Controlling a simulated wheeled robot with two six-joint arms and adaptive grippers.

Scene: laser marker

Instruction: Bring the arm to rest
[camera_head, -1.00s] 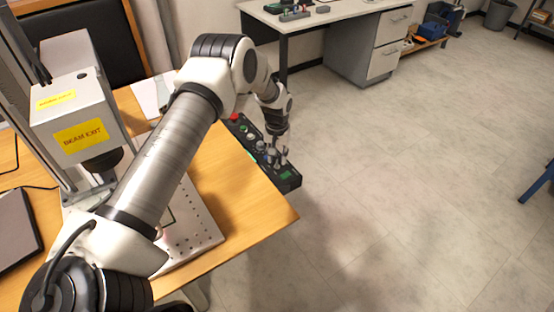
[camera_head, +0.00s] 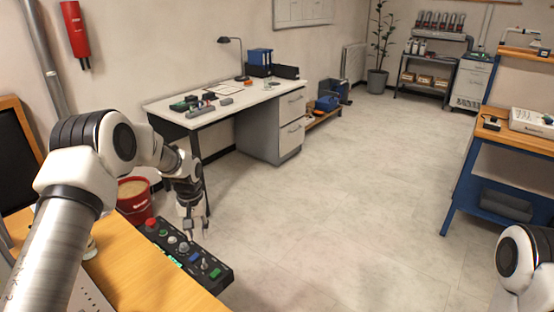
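My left arm reaches in from the lower left. Its gripper (camera_head: 196,226) points down over the black control panel (camera_head: 215,272) at the edge of the wooden table. The fingers are small and dark here, so I cannot tell whether they are open or shut, or whether they touch a control. I see nothing held in them. The panel carries a red button (camera_head: 151,223) and several other knobs and buttons. Part of my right arm shows at the lower right corner; its gripper is out of view.
The wooden table (camera_head: 130,268) fills the lower left. A red bucket (camera_head: 134,202) stands beyond it. A white desk (camera_head: 232,106) stands at the back wall, and a blue-legged workbench (camera_head: 463,190) at the right. The grey floor between them is clear.

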